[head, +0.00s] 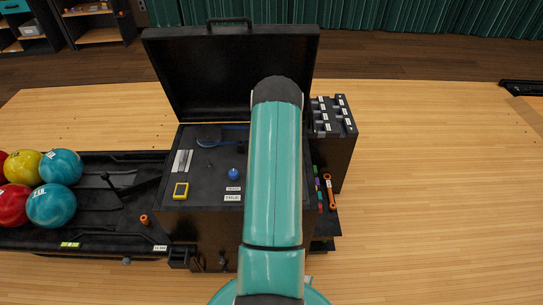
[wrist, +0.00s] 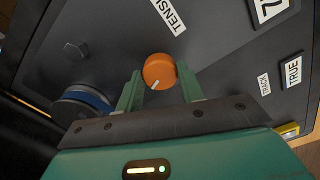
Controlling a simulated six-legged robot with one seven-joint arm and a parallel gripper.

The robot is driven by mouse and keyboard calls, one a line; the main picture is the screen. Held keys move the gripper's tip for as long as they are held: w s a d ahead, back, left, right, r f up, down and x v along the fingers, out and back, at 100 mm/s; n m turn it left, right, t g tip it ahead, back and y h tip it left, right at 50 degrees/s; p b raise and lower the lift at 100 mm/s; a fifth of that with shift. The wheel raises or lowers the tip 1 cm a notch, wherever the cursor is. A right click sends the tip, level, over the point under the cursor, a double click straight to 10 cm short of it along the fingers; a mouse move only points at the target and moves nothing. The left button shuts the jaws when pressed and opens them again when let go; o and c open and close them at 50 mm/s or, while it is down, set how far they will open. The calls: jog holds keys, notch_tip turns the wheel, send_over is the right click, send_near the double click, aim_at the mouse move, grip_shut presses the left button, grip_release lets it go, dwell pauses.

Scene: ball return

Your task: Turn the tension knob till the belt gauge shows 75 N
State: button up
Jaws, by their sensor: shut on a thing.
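The orange tension knob (wrist: 159,70) shows in the wrist view, with a white pointer mark toward its lower left. It sits on a dark panel beside a white label reading "TENS", cut off by the frame edge. My gripper (wrist: 160,78) has one finger on each side of the knob and is shut on it. A white plate (wrist: 268,8) with a large "7" is cut off at the top right; I cannot tell whether it is the belt gauge. In the head view my arm hides the knob and gripper.
The open machine box (head: 210,165) has a raised lid (head: 205,75). A blue belt (head: 236,127) runs inside. A rack of several balls (head: 52,205) stands left, a black holder (head: 335,135) right. The right floor is clear.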

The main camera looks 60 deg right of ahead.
jog(key=o, duration=1)
notch_tip(320, 180, up, 14)
jog(key=shift+f, duration=0.1)
jog(key=w+a+r+t+h, duration=0.1)
jog(key=w+a+r, duration=0.3)
jog(key=a+r, duration=0.4)
jog(key=w+a+r, duration=0.5)
jog(key=a+r, duration=0.1)
jog(key=a, duration=0.5)
jog(key=w+a+r+t+h, duration=0.1)
jog(key=w+a+r, duration=0.3)
jog(key=a+r, duration=0.4)
jog(key=s+a+r+t, duration=0.1)
jog(key=s+a+r, duration=0.1)
jog(key=a, duration=0.6)
jog(key=s+a+r, duration=0.1)
jog(key=a+r, duration=0.1)
jog(key=a, duration=0.7)
jog(key=s+a+t, duration=0.1)
jog(key=s+a, duration=0.2)
jog(key=a, duration=0.1)
jog(key=s+a+y, duration=0.1)
jog(key=s+a, duration=0.3)
jog(key=a, duration=0.1)
jog(key=s+a+t+y, duration=0.1)
jog(key=s+a, duration=0.2)
jog(key=a, duration=0.1)
jog(key=shift+s+a+f+t, duration=0.15)
jog(key=shift+s+a+t, duration=0.15)
jog(key=shift+s+a, duration=0.1)
